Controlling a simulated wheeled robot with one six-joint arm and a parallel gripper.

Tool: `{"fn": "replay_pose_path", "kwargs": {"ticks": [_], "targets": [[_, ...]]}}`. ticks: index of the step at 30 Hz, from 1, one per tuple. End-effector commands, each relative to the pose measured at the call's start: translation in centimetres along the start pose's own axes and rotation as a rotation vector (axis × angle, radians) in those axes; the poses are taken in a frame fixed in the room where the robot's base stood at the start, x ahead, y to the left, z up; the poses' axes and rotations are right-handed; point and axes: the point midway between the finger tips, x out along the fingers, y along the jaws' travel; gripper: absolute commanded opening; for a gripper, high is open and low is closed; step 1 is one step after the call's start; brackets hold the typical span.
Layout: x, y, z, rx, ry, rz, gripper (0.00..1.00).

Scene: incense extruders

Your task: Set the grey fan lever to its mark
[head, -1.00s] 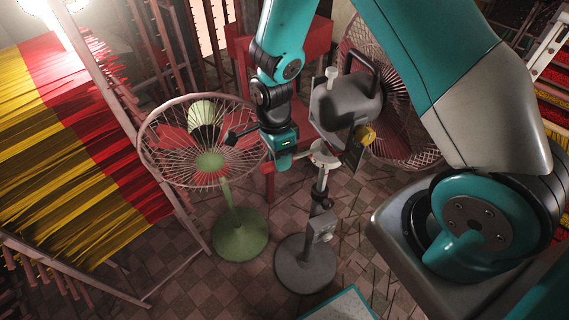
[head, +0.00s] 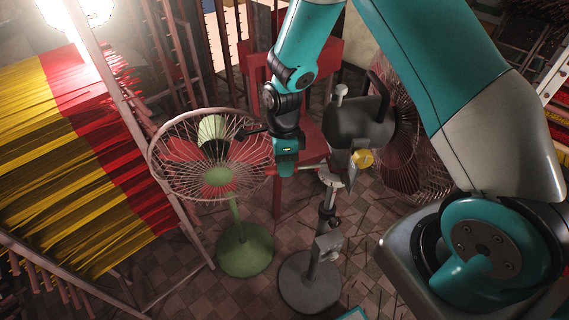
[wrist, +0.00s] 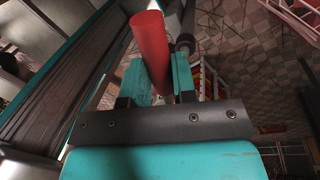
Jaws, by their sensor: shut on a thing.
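The grey fan (head: 358,122) stands on a grey pole with a round grey base, its cage facing right. A pale dial plate (head: 331,178) sits on the pole below the motor housing. A thin lever with a red handle (head: 309,168) reaches left from this plate to my gripper (head: 286,168). In the wrist view the red handle (wrist: 151,45) stands between the two teal fingers of my gripper (wrist: 158,80), which is shut on it. The mark on the plate is too small to make out.
A green fan (head: 244,250) with a wire cage stands close to the left of my gripper. A rack of yellow and red incense sticks (head: 70,150) fills the far left. A red stand (head: 318,75) is behind. Some tiled floor is bare around the fan bases.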

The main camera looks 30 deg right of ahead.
Motion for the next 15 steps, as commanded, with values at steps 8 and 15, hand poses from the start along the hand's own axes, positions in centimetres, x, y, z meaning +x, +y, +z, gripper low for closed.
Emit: {"fn": "replay_pose_path", "kwargs": {"ticks": [8, 15], "targets": [[-0.1, -0.21, 0.02, 0.005, -0.001, -0.007, 0.51], [-0.83, -0.24, 0.06, 0.003, -0.002, -0.008, 0.51]]}}
